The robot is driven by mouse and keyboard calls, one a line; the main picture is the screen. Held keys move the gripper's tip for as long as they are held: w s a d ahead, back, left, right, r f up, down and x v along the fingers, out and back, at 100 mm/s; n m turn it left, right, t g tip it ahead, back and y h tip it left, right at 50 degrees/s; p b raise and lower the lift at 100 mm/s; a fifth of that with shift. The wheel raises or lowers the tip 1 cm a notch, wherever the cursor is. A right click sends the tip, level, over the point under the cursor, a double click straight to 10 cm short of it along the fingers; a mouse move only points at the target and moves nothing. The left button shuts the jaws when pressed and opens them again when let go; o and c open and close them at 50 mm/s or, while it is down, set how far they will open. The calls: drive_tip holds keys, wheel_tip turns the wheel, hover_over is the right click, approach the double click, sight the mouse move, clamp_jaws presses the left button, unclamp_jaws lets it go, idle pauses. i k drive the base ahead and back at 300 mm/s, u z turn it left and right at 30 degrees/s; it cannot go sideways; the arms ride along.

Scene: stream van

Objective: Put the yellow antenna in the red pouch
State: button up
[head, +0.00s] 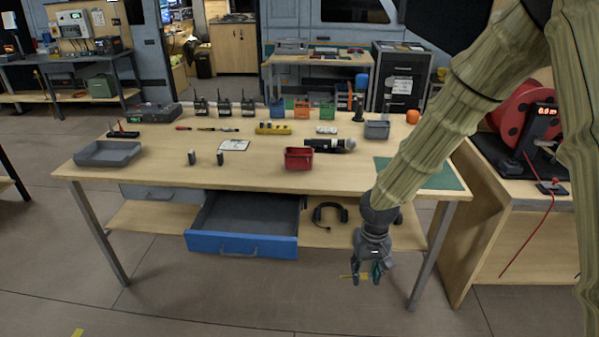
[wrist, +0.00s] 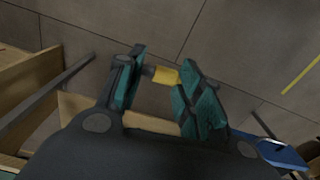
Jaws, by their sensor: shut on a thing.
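My gripper (head: 368,276) hangs in front of the table's right part, below the tabletop and over the floor. It is shut on the yellow antenna (head: 346,276), a short thin piece sticking out to the left of the fingers. In the wrist view the yellow antenna (wrist: 165,75) lies between the two teal fingers (wrist: 160,88), with a dark end by one finger. The red pouch (head: 298,159) looks like a small open-topped red box. It sits near the table's front edge, up and to the left of my gripper. Its inside is only partly visible.
A blue-fronted drawer (head: 242,244) stands pulled out under the table. A black microphone (head: 330,145) lies just behind and right of the red pouch. A grey tray (head: 108,153) is at the left, a grey bin (head: 377,130) at the right. Several radios stand at the back.

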sight(305, 168)
drive_tip(key=k, duration=0.1)
drive_tip(key=u, duration=1.9)
drive_tip(key=i, duration=2.25)
drive_tip(key=z, duration=2.7)
